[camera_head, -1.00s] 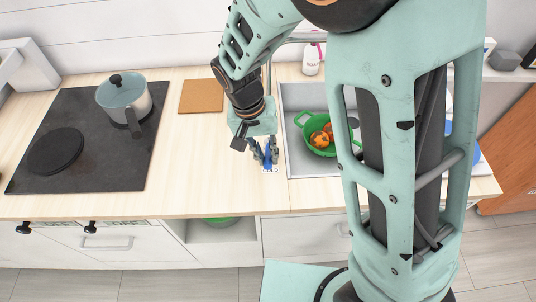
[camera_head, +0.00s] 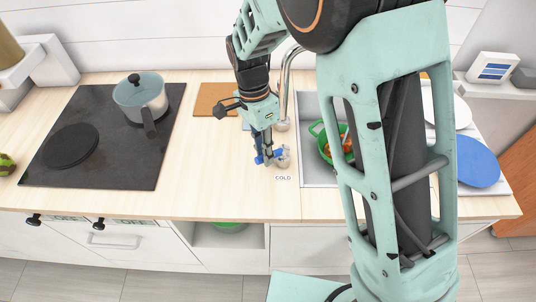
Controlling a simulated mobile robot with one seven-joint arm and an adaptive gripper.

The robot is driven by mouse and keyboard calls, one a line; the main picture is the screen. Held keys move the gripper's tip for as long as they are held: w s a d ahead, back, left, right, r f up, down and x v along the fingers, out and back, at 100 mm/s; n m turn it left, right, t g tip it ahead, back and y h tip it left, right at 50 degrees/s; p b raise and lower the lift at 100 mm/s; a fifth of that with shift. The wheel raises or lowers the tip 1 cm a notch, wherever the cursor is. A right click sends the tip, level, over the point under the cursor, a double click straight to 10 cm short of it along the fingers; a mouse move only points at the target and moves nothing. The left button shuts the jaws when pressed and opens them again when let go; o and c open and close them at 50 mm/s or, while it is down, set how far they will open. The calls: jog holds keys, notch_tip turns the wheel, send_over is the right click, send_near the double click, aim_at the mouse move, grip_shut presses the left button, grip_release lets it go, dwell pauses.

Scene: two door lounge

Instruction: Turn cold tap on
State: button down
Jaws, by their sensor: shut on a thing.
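A cold tap handle with blue parts (camera_head: 277,154) stands on the counter left of the sink, just behind a small label reading COLD (camera_head: 283,178). My gripper (camera_head: 266,158) points down at the handle and is shut on it. The gripper fingers hide part of the handle. The curved metal faucet (camera_head: 287,75) rises behind my gripper and is partly hidden by my arm. No water is visible from it.
The sink (camera_head: 316,174) holds a green colander (camera_head: 319,131) with orange food, partly behind my arm. A pot (camera_head: 142,94) sits on the black cooktop (camera_head: 110,165) at left. A blue plate (camera_head: 472,164) lies at right.

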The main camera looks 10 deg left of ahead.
jog(key=shift+w+a+m, duration=0.35)
jog(key=shift+w+m, duration=0.1)
jog(key=shift+m, duration=0.55)
jog(key=c, duration=1.8)
grip_release()
jog(key=shift+c, duration=0.2)
jog(key=shift+r, duration=0.15)
notch_tip(320, 180, up, 12)
jog(key=w+a, duration=0.1)
jog(key=w, duration=0.1)
jog(key=shift+a+f, duration=0.15)
jog(key=shift+f, duration=0.05)
